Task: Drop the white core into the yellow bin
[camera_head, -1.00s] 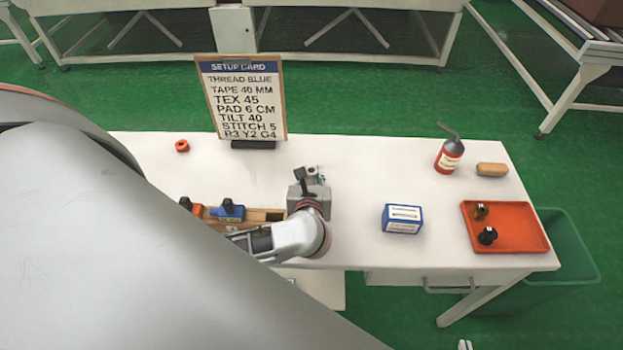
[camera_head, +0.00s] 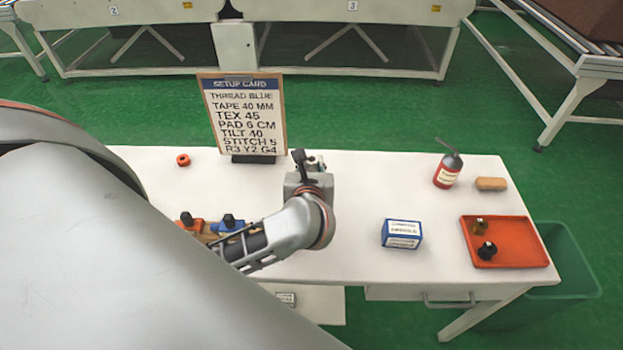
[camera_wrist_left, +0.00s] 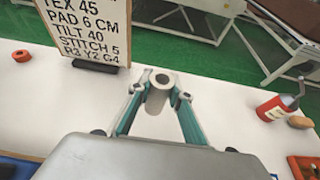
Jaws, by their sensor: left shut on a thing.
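My left gripper (camera_head: 314,166) is above the white table, just in front of the setup card's right side. In the left wrist view, the gripper (camera_wrist_left: 160,90) is shut on the white core (camera_wrist_left: 158,94), a short pale tube with a dark hole in its end, held between the two teal fingers. In the head view the core is mostly hidden behind the gripper. No yellow bin shows in either view. My right gripper is not in view.
The setup card (camera_head: 244,115) stands at the table's back. A blue box (camera_head: 402,234), red bottle (camera_head: 447,172), tan block (camera_head: 491,184) and orange tray (camera_head: 520,254) lie right. A green bin (camera_head: 575,270) stands past the right edge. The table's middle is clear.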

